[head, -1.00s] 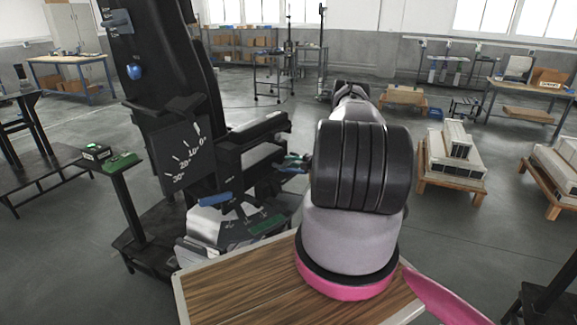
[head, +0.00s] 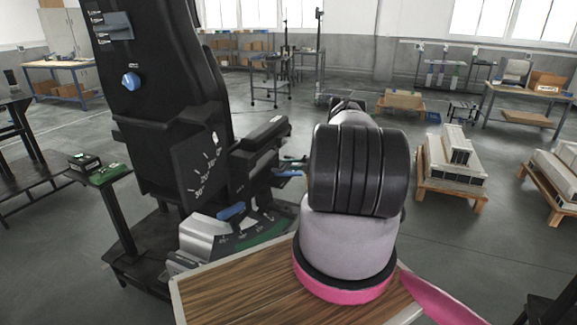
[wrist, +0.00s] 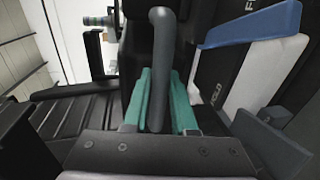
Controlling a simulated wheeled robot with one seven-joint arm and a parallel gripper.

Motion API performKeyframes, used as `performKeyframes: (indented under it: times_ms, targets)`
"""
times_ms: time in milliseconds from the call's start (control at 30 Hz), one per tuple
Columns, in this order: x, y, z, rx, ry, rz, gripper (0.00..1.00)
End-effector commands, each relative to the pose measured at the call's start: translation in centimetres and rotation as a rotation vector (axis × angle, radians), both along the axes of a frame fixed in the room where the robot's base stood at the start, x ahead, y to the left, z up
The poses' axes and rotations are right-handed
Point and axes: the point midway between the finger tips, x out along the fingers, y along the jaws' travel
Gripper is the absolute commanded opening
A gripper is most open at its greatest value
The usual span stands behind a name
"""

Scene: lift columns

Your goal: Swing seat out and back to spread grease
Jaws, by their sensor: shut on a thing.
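The black seat (head: 165,90) stands at left in the head view, its tall back upright. A plate with angle marks (head: 203,168) is on its side, and a black armrest (head: 262,135) points to the right. In the wrist view my gripper (wrist: 160,100) has its teal fingers on both sides of a dark grey bar handle (wrist: 163,35) and is shut on it. In the head view my arm hides most of the gripper beside the seat. Grease is not clearly visible.
A blue lever (head: 231,211) and a green curved scale (head: 262,233) lie below the seat. A wood-topped surface (head: 235,290) is close in front. A small stand with a green top (head: 108,174) is at left. Pallets with boxes (head: 452,165) stand at right; open floor lies between.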

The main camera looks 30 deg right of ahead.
Motion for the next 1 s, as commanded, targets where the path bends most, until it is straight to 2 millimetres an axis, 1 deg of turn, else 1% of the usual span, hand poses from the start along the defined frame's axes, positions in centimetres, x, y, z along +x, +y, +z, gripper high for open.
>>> performKeyframes:
  times_ms: [33, 200, 233, 267, 300, 567, 667, 767, 1000]
  targets:
    - [0.2, -0.3, 0.2, -0.005, -0.005, -0.006, 0.0]
    - [0.3, -0.3, 0.3, -0.005, -0.007, -0.006, 0.0]
    - [0.3, -0.3, 0.3, -0.006, -0.007, -0.007, 0.36]
    - [0.3, -0.3, 0.3, -0.006, -0.007, -0.007, 0.48]
    - [0.3, -0.3, 0.3, -0.005, -0.006, -0.007, 0.55]
    - [0.2, -0.1, 0.2, -0.003, -0.005, -0.004, 0.55]
    - [-0.1, -0.4, 0.3, -0.002, -0.004, -0.004, 0.55]
    - [-1.0, -1.2, 0.5, -0.002, -0.003, -0.006, 0.55]
    - [-4.7, -4.2, 1.5, -0.002, -0.003, -0.006, 0.55]
